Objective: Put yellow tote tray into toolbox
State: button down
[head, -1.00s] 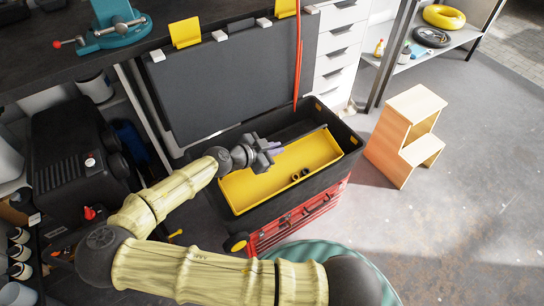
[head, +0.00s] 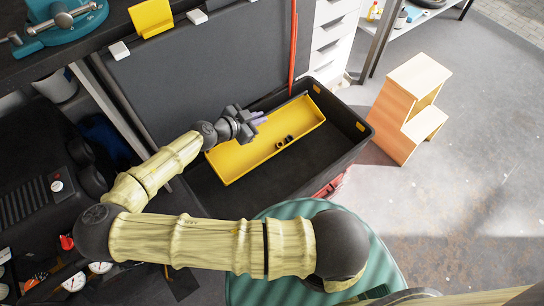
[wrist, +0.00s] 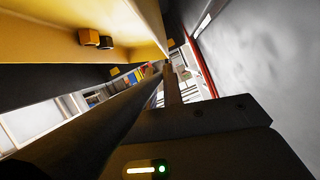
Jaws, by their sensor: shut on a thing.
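The yellow tote tray (head: 243,160) is a long shallow tray over the back part of the black toolbox (head: 347,111), within the outline of its opening. I cannot tell whether it rests on anything in there. The fingertips are partly hidden. In the wrist view the tray (wrist: 45,35) fills the upper left, with the small pieces (wrist: 95,40) inside.
The toolbox's dark lid (head: 205,75) stands open behind the tray. A red strap (head: 293,50) hangs at its right. A white drawer unit (head: 333,35) is behind, and a wooden step stool (head: 408,110) stands right of the box. The dark box interior in front of the tray is bare.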

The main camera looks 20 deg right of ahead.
jog(key=shift+w, duration=0.1)
jog(key=shift+s+a, duration=0.1)
jog(key=shift+s, duration=0.3)
jog(key=shift+r, duration=0.15)
